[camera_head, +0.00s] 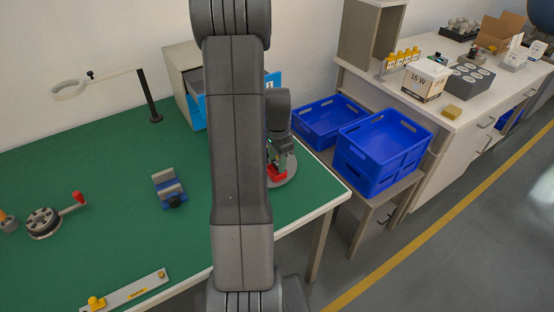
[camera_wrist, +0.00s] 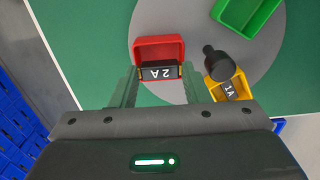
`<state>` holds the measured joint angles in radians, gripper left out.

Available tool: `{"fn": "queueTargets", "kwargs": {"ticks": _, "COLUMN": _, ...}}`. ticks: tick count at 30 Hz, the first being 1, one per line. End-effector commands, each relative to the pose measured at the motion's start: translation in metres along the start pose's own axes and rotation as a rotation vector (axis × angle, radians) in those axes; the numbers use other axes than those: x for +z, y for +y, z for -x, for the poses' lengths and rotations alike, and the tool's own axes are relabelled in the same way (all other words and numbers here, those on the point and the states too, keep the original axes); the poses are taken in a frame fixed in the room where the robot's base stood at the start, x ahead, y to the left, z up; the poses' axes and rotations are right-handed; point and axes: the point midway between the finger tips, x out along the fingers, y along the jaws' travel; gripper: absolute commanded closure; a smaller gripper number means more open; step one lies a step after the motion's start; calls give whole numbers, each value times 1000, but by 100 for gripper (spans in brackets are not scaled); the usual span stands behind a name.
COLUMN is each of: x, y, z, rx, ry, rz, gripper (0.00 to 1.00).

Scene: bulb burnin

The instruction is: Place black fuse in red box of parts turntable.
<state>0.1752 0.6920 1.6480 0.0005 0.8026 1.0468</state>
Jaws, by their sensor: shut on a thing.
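My gripper (camera_wrist: 160,80) is shut on the black fuse (camera_wrist: 160,72), marked "2 A", which lies across between its fingertips. The fuse overlaps the near side of the red box (camera_wrist: 158,47) in the wrist view; I cannot tell whether it touches the box floor. The red box sits on the grey round parts turntable (camera_wrist: 190,25). In the head view, my gripper (camera_head: 278,157) is low over the red box (camera_head: 277,175) on the turntable (camera_head: 288,172), partly hidden behind my arm. The fuse cannot be made out there.
A yellow box (camera_wrist: 240,87) with a "1 A" part and a black knob (camera_wrist: 216,62) stand right of the red box; a green box (camera_wrist: 240,15) is beyond. Blue crates (camera_head: 380,145) stand beside the green table (camera_head: 110,200). A blue-grey vise (camera_head: 170,188) is on the table.

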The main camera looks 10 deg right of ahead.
Motion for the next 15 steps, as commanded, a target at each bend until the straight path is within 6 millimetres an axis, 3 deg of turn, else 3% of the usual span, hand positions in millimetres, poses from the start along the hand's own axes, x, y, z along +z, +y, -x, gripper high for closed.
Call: {"fn": "queueTargets", "kwargs": {"ticks": 15, "x": 0, "y": 0, "z": -10, "rx": -1, "ry": 0, "rz": 0, "gripper": 83}}
